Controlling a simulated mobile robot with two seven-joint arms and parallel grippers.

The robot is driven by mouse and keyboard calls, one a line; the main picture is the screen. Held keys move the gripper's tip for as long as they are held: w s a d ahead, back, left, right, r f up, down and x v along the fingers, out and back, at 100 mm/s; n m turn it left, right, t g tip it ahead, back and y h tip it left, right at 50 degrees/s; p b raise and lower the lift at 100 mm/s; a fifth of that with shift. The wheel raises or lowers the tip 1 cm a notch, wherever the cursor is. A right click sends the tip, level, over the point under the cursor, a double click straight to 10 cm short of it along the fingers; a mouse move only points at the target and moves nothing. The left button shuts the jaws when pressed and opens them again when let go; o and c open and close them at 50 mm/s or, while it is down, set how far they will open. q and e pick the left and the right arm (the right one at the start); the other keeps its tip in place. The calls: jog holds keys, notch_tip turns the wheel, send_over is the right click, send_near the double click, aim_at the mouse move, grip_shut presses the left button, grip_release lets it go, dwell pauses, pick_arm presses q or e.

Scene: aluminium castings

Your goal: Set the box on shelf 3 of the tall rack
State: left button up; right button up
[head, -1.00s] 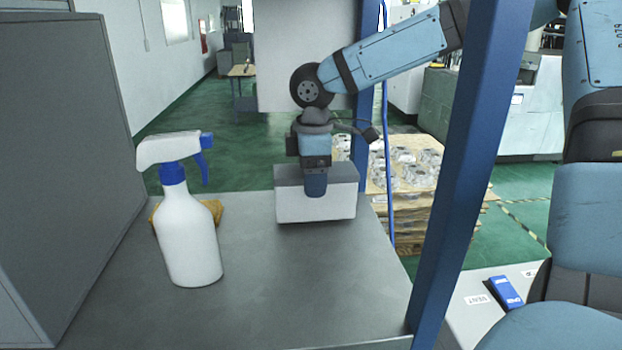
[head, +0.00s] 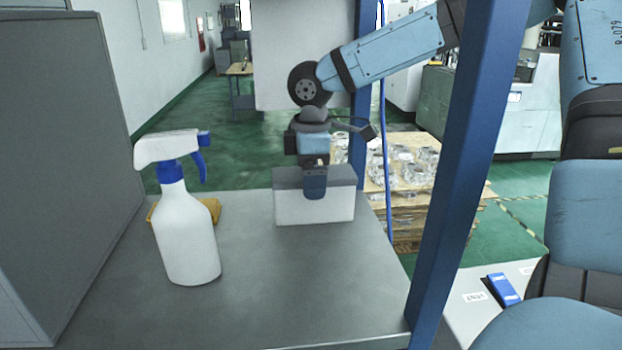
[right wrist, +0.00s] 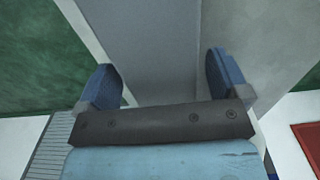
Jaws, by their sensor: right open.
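The box (head: 335,208), white with a grey top, sits upright on a grey shelf board (head: 290,290) of the rack, near its far edge. My right gripper (head: 315,188) is above the box, pointing down. One blue finger shows in front of the box's near face; the other is hidden behind the box. In the right wrist view my right gripper (right wrist: 165,82) has its two blue fingers wide apart, with grey surfaces between them. My left gripper is not in view.
A white spray bottle (head: 187,235) with a blue trigger stands left of the box, with a yellow-brown item (head: 212,211) behind it. A blue rack post (head: 465,170) rises at the right. A grey panel (head: 60,170) closes the left side. The board's front middle is clear.

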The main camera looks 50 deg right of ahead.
notch_tip(320, 180, up, 11)
jog(key=shift+r+b, duration=0.2)
jog(key=shift+b, duration=0.1)
jog(key=shift+s+f, duration=0.1)
jog(key=shift+s, duration=0.05)
dwell(0.5)
